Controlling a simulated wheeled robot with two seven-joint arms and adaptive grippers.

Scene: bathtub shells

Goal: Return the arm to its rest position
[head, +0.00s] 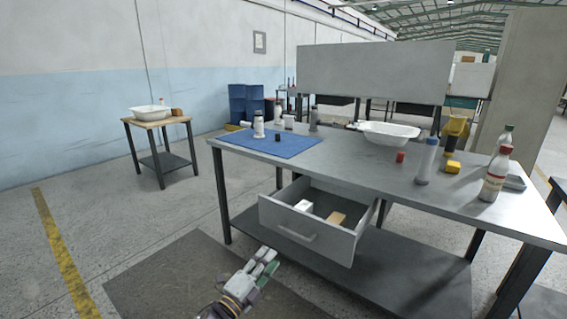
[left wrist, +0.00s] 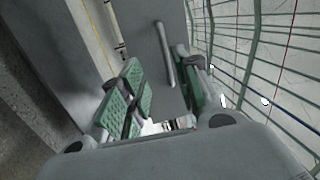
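My left gripper (head: 265,262) is low in front of the workbench, near the open drawer (head: 305,241), and looks empty. In the left wrist view my left gripper (left wrist: 160,85) has its two green-padded fingers apart. The drawer's handle (left wrist: 165,55) shows between and beyond the fingers; I cannot tell the exact distance to it. One white bathtub shell (head: 388,135) stands on the workbench. Another white bathtub shell (head: 150,113) stands on the small side table. My right gripper is not in view.
The workbench (head: 350,165) holds a blue mat (head: 275,146), several bottles and small yellow and red items. The drawer sticks out and holds a white block (head: 303,206) and a tan block (head: 336,217). The side table (head: 155,122) stands left. Floor between them is clear.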

